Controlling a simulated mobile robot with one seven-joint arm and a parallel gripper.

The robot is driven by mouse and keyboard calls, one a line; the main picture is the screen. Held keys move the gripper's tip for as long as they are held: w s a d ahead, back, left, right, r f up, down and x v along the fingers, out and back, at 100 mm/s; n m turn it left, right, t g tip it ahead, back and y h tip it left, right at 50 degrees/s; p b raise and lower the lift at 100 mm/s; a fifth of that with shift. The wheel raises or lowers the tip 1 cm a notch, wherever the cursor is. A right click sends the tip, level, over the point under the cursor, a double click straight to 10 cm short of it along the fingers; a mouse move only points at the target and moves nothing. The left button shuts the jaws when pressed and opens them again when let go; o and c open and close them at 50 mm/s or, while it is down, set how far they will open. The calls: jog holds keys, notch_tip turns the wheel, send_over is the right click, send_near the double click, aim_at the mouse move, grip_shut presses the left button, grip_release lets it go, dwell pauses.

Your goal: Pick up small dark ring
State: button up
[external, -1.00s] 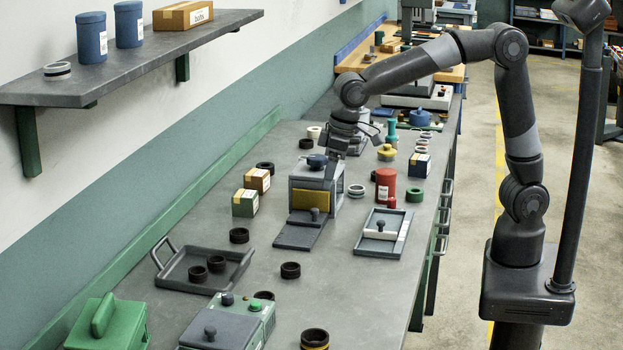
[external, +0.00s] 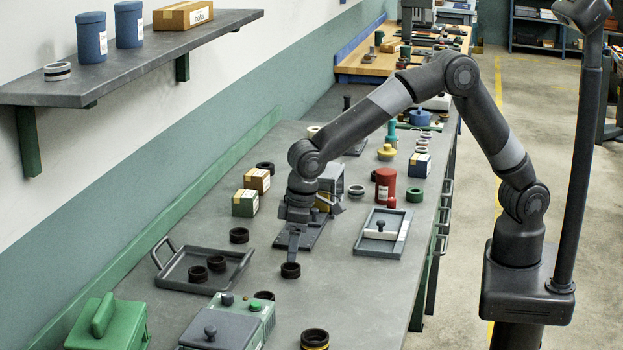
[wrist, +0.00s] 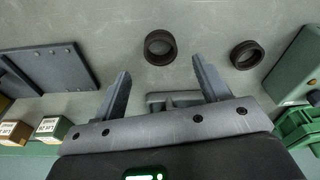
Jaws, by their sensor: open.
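A small dark ring (external: 290,270) lies flat on the grey bench. It also shows in the wrist view (wrist: 147,50), just beyond the gap between my fingertips. My gripper (external: 293,256) points down close to this ring in the external view. In the wrist view my gripper (wrist: 160,66) has its two fingers spread wide, with nothing between them but bench and part of a tray. A second dark ring (wrist: 234,56) lies to the right, beside the grey-green box. Another dark ring (external: 239,235) lies left of my gripper, and two dark rings (external: 216,263) sit in the tray.
A grey tray (external: 173,280) with raised handles lies left of the ring. A grey-green box (external: 262,314) stands in front, near a larger dark ring (external: 315,338). Bare bench surrounds the near ring.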

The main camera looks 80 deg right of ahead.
jog(key=f, duration=0.5)
jog(key=shift+w+a+f, duration=0.1)
jog(key=shift+w+a, duration=0.05)
jog(key=shift+w, duration=0.1)
jog(key=shift+c, duration=0.3)
jog(key=c, duration=1.1)
